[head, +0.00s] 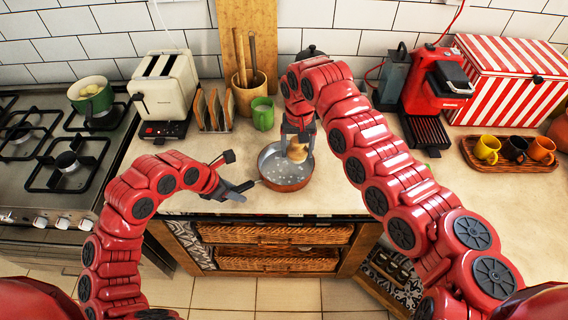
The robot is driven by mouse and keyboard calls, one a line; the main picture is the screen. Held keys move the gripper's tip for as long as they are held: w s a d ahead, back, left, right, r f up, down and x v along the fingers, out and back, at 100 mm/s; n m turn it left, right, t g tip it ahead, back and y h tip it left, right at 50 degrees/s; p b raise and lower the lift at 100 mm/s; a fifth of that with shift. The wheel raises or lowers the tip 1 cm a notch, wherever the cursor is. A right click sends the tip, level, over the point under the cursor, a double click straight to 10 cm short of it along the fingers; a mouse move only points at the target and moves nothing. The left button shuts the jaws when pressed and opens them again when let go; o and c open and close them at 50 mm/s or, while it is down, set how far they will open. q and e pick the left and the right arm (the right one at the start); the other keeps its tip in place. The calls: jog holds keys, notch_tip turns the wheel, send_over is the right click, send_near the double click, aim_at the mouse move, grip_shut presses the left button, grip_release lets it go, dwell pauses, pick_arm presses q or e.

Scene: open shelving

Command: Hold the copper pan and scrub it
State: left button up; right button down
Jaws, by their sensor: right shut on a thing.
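The copper pan (286,185) sits on the counter near its front edge, with a pale, speckled inside. My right gripper (297,138) reaches down into the pan from above, shut on a tan scrubber (297,153). The scrubber is over or against the pan's inside; contact is hard to tell. My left gripper (238,172) is at the pan's left side, its two dark fingers spread apart. The lower finger comes close to the pan's left rim, where the handle would be.
A green mug (263,114), toast rack (213,110) and toaster (165,88) stand behind on the left. A red coffee machine (436,85) and a wooden tray (475,160) with cups are on the right. A stove (62,165) is at far left.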

pick_arm(q)
jog(key=shift+o, duration=1.4)
jog(key=shift+r, duration=0.15)
